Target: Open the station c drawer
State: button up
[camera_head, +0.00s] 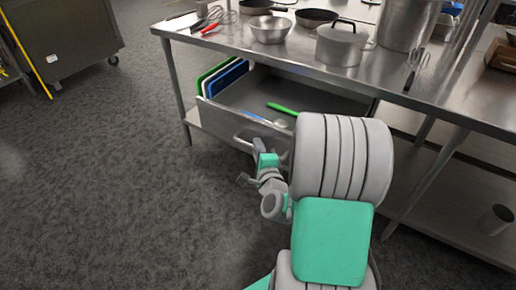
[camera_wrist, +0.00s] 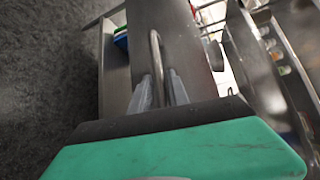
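The station c drawer (camera_head: 222,122) is a steel drawer under the prep table, and it stands pulled out, with its inside showing. Its bar handle (camera_head: 247,139) is on the front face, partly hidden by my arm. My gripper (camera_head: 262,150) is at this handle. In the wrist view the handle (camera_wrist: 155,48) runs between the two fingers of my gripper (camera_wrist: 160,85), which close in on it from both sides. The drawer front also fills the middle of the wrist view (camera_wrist: 185,60).
The steel table (camera_head: 300,62) above bears a bowl (camera_head: 269,30), a lidded pot (camera_head: 341,45) and pans. Open carpet (camera_head: 110,190) lies to the left.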

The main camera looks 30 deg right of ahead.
jog(key=b+v, duration=0.1)
jog(key=v, duration=0.6)
jog(key=shift+s+b, duration=0.4)
jog(key=shift+a+r, duration=0.1)
jog(key=shift+a, duration=0.1)
